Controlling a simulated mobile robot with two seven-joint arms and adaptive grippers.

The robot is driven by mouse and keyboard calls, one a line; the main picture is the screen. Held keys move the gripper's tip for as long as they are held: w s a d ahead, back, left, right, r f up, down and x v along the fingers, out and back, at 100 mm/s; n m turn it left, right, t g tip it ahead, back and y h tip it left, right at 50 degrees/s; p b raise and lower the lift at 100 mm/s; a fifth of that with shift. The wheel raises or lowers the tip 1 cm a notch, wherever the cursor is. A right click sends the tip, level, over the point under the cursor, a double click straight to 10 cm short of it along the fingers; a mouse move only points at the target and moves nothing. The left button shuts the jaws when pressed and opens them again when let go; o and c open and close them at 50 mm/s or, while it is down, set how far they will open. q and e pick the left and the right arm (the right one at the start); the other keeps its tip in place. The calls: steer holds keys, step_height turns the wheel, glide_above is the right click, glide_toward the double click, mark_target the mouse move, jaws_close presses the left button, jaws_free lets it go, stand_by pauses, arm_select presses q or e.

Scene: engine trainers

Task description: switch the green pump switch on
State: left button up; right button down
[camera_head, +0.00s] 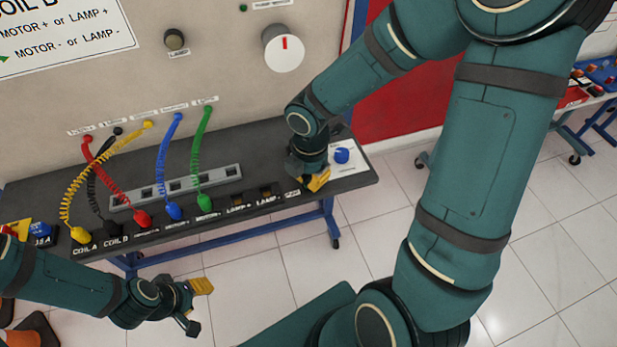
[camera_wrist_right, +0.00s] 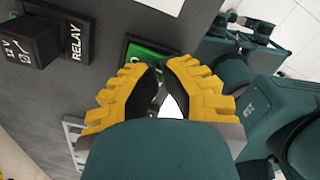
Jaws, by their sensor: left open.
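The green pump switch (camera_wrist_right: 146,54) shows in the right wrist view as a green plate on the dark bench top, just beyond my right fingertips. Its rocker is mostly hidden by the fingers, so its position cannot be told. My right gripper (camera_wrist_right: 162,66) has its yellow fingertips drawn together over the near edge of the plate; contact cannot be told. In the head view my right gripper (camera_head: 317,182) is low at the bench's right end and hides the switch. My left gripper (camera_head: 198,307) is open and empty, in front of the bench above the floor.
The dark bench (camera_head: 225,222) carries coiled cables with coloured plugs and a grey socket strip (camera_head: 178,187). A blue knob (camera_head: 341,155) stands on a white plate right of my right gripper. A relay block (camera_wrist_right: 38,38) is near the switch.

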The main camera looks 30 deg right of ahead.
arm_select(q)
steer(key=shift+f, duration=0.25)
arm_select(e)
steer(key=shift+f, duration=0.3)
arm_select(q)
steer(key=shift+s, duration=0.15)
arm_select(e)
steer(key=shift+r, duration=0.1)
step_height(320, 180, up, 7)
steer(key=p, duration=0.6)
steer(key=shift+p, duration=0.3)
arm_select(q)
step_height(320, 180, up, 7)
steer(key=w, duration=0.1)
steer(key=shift+w+a, duration=0.15)
steer(key=shift+w, duration=0.2)
steer(key=shift+f, duration=0.1)
